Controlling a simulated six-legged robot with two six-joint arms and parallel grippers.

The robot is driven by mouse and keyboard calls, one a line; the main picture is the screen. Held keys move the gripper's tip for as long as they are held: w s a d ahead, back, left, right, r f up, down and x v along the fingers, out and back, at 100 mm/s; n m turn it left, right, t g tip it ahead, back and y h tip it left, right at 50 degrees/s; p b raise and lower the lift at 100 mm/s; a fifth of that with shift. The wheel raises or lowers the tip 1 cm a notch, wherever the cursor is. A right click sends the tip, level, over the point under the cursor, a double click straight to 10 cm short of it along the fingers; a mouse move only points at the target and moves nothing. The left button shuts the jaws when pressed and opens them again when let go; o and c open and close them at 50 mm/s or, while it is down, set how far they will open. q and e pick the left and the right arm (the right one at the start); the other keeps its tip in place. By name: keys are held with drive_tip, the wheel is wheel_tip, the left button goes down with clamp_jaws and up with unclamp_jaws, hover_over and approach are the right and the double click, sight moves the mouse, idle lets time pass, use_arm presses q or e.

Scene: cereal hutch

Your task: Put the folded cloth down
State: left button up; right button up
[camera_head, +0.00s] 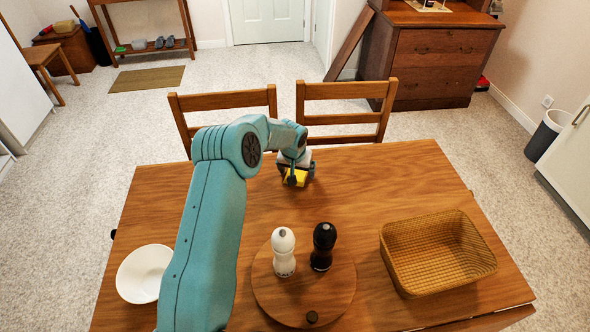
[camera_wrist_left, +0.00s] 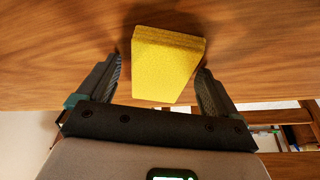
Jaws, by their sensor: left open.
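The folded cloth is a thick yellow block (camera_head: 295,178) near the table's far edge in the head view. In the left wrist view the yellow cloth (camera_wrist_left: 167,66) lies between the two fingers, with a gap showing on each side. My left gripper (camera_head: 298,176) is at the cloth over the far side of the wooden table (camera_head: 390,180). It also shows in the left wrist view (camera_wrist_left: 160,88), with its fingers apart. The cloth appears to rest on the table, though its underside is hidden. My right gripper is not in view.
A round board (camera_head: 335,300) holds a white mill (camera_head: 284,254) and a black mill (camera_head: 323,246). A wicker basket (camera_head: 437,253) stands at the right, a white bowl (camera_head: 143,274) at the left. Two chairs (camera_head: 222,99) (camera_head: 345,90) stand behind the table. The tabletop right of the gripper is clear.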

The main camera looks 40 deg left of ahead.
use_arm(q)
drive_tip(key=shift+d+r+p, duration=0.1)
drive_tip(key=shift+r+p, duration=0.15)
drive_tip(key=shift+p, duration=0.4)
drive_tip(key=b+v, duration=0.1)
drive_tip(key=v, duration=1)
drive_tip(key=shift+r, duration=0.35)
drive_tip(key=shift+s, duration=0.1)
